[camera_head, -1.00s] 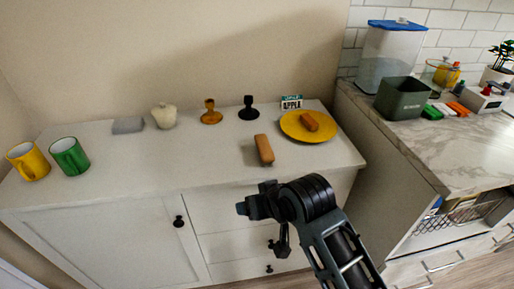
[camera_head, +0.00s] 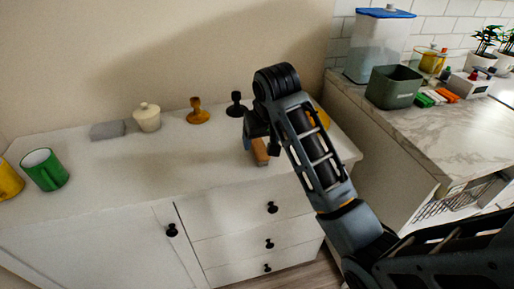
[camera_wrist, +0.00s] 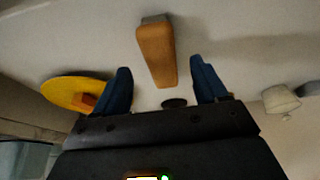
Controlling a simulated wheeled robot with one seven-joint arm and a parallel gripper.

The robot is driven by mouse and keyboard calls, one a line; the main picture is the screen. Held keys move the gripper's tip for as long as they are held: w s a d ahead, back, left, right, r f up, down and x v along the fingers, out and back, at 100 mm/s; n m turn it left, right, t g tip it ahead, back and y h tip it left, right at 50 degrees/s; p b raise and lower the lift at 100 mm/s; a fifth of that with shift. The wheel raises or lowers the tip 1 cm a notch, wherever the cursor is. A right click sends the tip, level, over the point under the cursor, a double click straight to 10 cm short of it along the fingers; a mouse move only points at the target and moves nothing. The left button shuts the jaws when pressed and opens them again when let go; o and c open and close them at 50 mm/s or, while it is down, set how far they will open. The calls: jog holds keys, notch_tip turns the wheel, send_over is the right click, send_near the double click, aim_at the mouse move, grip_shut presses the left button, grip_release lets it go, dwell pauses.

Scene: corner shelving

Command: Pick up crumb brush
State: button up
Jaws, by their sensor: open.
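The crumb brush, a brown wooden block with a grey strip along one side, lies on the white cabinet top. In the head view the brush (camera_head: 260,152) is partly hidden by my gripper (camera_head: 251,137). In the wrist view the brush (camera_wrist: 156,52) shows whole, ahead of the gap between the blue fingertips. My gripper (camera_wrist: 160,76) is open and empty, one finger to each side of the brush's near end. Contact is not visible, and the exact height above the brush cannot be told.
A black stand (camera_head: 236,105), an amber stand (camera_head: 198,112), a cream lidded pot (camera_head: 147,117) and a grey block (camera_head: 107,130) line the back. A green mug (camera_head: 45,170) is at left. A yellow plate (camera_wrist: 62,91) holds a brown item. The cabinet's middle is clear.

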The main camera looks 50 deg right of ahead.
aim_at(259, 147)
jog(key=x, duration=0.4)
jog(key=shift+f, duration=0.3)
jog(key=c, duration=1.1)
jog(key=shift+r, duration=0.2)
jog(key=shift+r, duration=0.6)
notch_tip(259, 147, up, 3)
jog(key=shift+w+f, duration=0.1)
jog(key=shift+f, duration=0.05)
jog(key=s+d+r, duration=0.2)
jog(key=d, duration=0.1)
jog(key=s+d+r, duration=0.2)
jog(key=d, duration=0.1)
jog(key=s+d+r, duration=0.2)
jog(key=d, duration=0.1)
jog(key=shift+s+d+r, duration=0.25)
jog(key=shift+s+r, duration=0.15)
